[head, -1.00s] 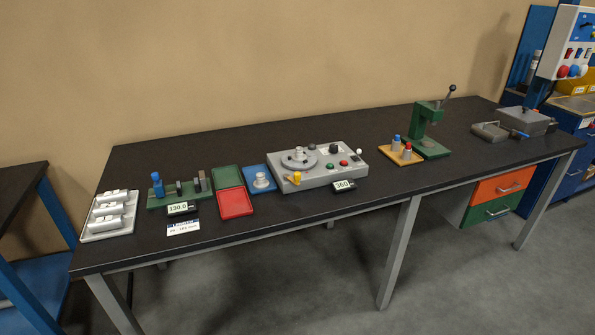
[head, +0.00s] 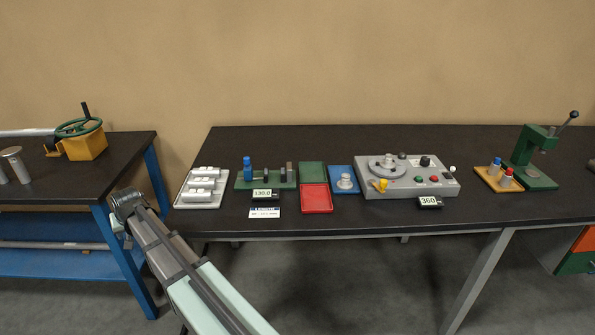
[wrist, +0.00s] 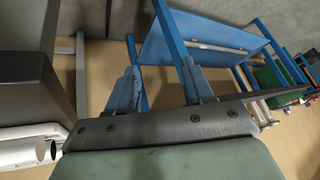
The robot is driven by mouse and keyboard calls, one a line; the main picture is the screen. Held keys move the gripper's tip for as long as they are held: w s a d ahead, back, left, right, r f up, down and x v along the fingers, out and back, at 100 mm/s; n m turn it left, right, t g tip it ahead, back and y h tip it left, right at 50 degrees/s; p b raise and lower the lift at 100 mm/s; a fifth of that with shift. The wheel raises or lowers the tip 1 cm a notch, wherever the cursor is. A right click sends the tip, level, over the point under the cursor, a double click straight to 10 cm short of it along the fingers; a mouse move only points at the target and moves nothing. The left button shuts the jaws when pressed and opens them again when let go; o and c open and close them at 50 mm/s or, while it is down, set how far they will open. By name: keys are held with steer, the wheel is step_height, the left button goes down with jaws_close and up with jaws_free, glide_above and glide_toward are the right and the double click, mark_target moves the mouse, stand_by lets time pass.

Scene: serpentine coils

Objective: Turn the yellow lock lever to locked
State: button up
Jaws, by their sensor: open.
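The yellow lock lever (head: 380,185) is on the front left of a grey control box (head: 408,187), just below a round grey dial (head: 387,168). It is small here, and I cannot read its lock position. My arm (head: 175,255) reaches up from the bottom of the head view, its visible end left of the dark bench and far from the lever. In the wrist view my gripper (wrist: 160,85) is open, its two fingers apart with nothing between them. The lever does not show in the wrist view.
On the dark bench (head: 330,226) stand a white tray (head: 183,203), a green fixture (head: 243,184), red (head: 316,200) and blue (head: 334,187) trays, and a green press (head: 528,160). A side table with a green handwheel (head: 80,128) stands at left.

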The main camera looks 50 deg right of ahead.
steer(key=w+d+r, duration=0.2)
steer(key=d+r, duration=0.3)
steer(key=r, duration=0.1)
steer(key=s+d+r+m, duration=0.1)
steer(key=s+d, duration=0.1)
steer(key=d, duration=0.6)
steer(key=s+d+r+m+g+h, duration=0.1)
steer(key=s+d+r, duration=0.1)
steer(key=d, duration=0.5)
steer(key=s+d+r+m+h, duration=0.1)
steer(key=s+d+r+m, duration=0.1)
steer(key=d, duration=0.6)
steer(key=shift+s+d+r, duration=0.25)
steer(key=shift+s+d, duration=0.05)
steer(key=shift+s, duration=0.05)
steer(key=s+d+r+m+g, duration=0.2)
steer(key=s+d, duration=0.5)
steer(key=d, duration=0.4)
steer(key=m+g+y, duration=0.2)
steer(key=m+g, duration=0.1)
steer(key=m, duration=0.4)
glide_toward(384, 180)
step_height(384, 180, down, 9)
steer(key=shift+w+a+r, duration=0.1)
steer(key=shift+c, duration=0.3)
